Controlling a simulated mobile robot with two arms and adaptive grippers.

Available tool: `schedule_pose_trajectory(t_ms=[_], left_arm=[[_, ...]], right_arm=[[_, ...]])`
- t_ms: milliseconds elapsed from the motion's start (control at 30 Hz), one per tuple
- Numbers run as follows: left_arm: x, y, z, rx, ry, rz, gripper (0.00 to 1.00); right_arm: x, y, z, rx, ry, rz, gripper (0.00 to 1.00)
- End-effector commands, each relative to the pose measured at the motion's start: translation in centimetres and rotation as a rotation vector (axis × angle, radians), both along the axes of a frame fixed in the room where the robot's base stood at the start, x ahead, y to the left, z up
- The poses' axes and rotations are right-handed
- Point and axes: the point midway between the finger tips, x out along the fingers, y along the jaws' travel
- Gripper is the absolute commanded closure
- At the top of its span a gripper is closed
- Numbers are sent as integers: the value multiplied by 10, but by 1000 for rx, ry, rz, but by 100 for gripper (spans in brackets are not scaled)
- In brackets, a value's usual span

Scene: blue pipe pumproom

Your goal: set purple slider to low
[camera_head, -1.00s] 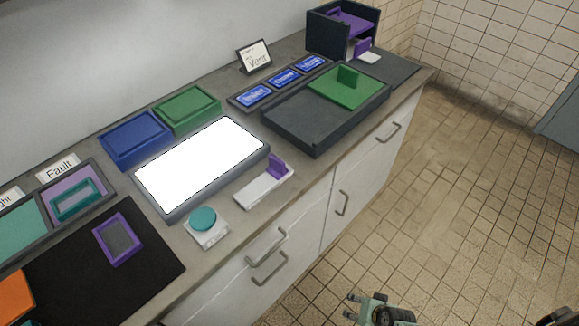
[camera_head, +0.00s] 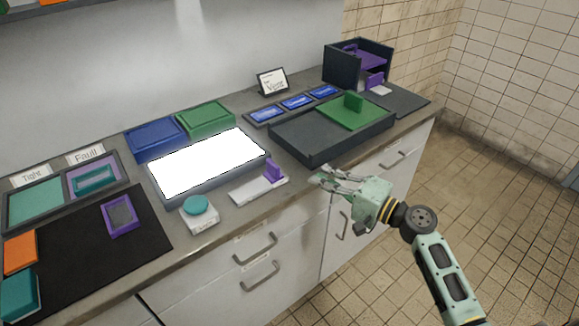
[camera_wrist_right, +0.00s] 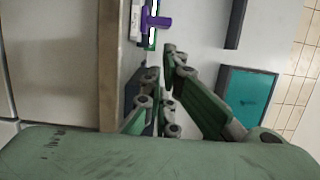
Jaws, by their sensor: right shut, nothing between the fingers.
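The purple slider (camera_head: 273,170) is an upright purple handle at the right end of a white base (camera_head: 250,190), on the counter in front of the lit white panel. In the right wrist view a purple handle (camera_wrist_right: 157,21) shows at the top, ahead of the fingers. My right gripper (camera_head: 322,178) is shut and empty. It is at the counter's front edge, right of the slider and apart from it. Its fingers also show in the wrist view (camera_wrist_right: 165,75). My left gripper is out of view.
A teal button (camera_head: 196,205) on a white base stands left of the slider. A dark tray (camera_head: 300,150) with a green panel lies behind and right. Another purple handle (camera_head: 375,80) stands by a dark box (camera_head: 340,65) at the far end. Drawer handles (camera_head: 255,250) project from the counter front.

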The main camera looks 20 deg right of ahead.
Motion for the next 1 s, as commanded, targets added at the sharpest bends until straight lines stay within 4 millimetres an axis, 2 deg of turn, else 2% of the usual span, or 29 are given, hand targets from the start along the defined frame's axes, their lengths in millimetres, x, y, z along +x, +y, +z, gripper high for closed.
schedule_pose_trajectory(t_ms=[333, 800, 1000], left_arm=[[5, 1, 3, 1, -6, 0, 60], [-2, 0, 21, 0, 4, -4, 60], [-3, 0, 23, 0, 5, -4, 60]], right_arm=[[7, 4, 1, 0, 0, -2, 100], [71, 47, 1, -1, 1, -3, 100], [83, 55, -1, -3, 2, -3, 100]])
